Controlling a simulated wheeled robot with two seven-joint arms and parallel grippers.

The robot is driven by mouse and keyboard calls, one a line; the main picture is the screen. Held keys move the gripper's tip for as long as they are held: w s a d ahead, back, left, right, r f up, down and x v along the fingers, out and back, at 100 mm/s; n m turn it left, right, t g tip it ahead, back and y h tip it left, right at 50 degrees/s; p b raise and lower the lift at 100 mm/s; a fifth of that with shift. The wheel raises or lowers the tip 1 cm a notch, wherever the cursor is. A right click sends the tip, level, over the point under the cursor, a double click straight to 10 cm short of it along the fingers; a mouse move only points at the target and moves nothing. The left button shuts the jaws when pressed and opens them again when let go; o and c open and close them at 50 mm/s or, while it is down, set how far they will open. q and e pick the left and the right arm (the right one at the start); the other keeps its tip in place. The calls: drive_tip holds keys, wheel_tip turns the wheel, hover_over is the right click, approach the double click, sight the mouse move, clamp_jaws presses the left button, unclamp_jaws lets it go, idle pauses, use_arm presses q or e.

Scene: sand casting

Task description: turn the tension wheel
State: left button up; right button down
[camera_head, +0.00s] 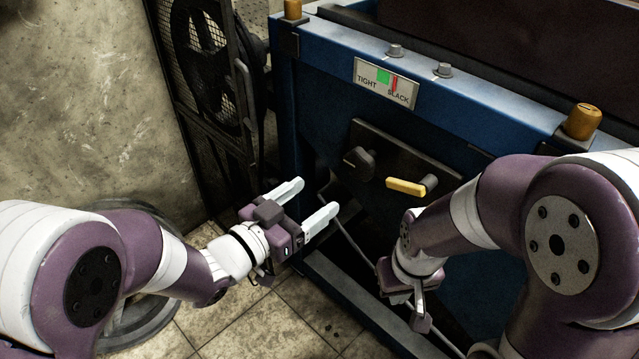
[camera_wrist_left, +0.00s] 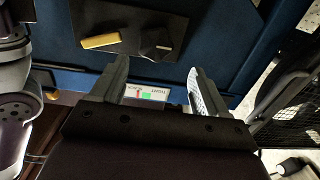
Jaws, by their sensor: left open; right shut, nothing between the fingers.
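A dark plate (camera_head: 385,150) on the front of the blue machine carries a black knob (camera_head: 358,160) and a yellow handle (camera_head: 405,187). In the left wrist view the yellow handle (camera_wrist_left: 100,41) and the black knob (camera_wrist_left: 153,46) show upside down, past the fingertips. I cannot tell which part is the tension wheel. Above the plate is a TIGHT/SLACK label (camera_head: 387,83) with green and red marks. My left gripper (camera_head: 318,196) is open and empty, below and left of the knob, apart from it. My right gripper (camera_head: 420,318) is shut and empty, pointing down below the handle.
The blue machine frame (camera_head: 470,128) has orange caps (camera_head: 583,121) and grey bolts on its top edge. A low rail (camera_head: 365,305) runs along its foot. A caged fan (camera_head: 205,50) stands at the left by the wall. Tiled floor (camera_head: 255,325) lies open below my left gripper.

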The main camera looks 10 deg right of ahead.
sight(355, 168)
use_arm(q)
drive_tip(key=b+x, duration=0.1)
drive_tip(key=x, duration=0.5)
drive_tip(key=b+x, duration=0.2)
drive_tip(key=x, duration=0.4)
drive_tip(key=shift+s+d+r, duration=0.15)
drive_tip(key=shift+s+d, duration=0.1)
drive_tip(key=shift+d, duration=0.05)
drive_tip(key=shift+w+d+r, duration=0.1)
drive_tip(key=shift+w+d, duration=0.1)
drive_tip(key=shift+d, duration=0.05)
drive_tip(key=c, duration=0.7)
drive_tip(key=shift+m+b, duration=0.3)
drive_tip(key=m+b, duration=0.1)
drive_tip(key=m, duration=0.3)
drive_tip(key=shift+b, duration=0.4)
drive_tip(key=shift+a+m+b, duration=0.1)
drive_tip(key=shift+m+b, duration=0.65)
drive_tip(key=shift+m, duration=0.65)
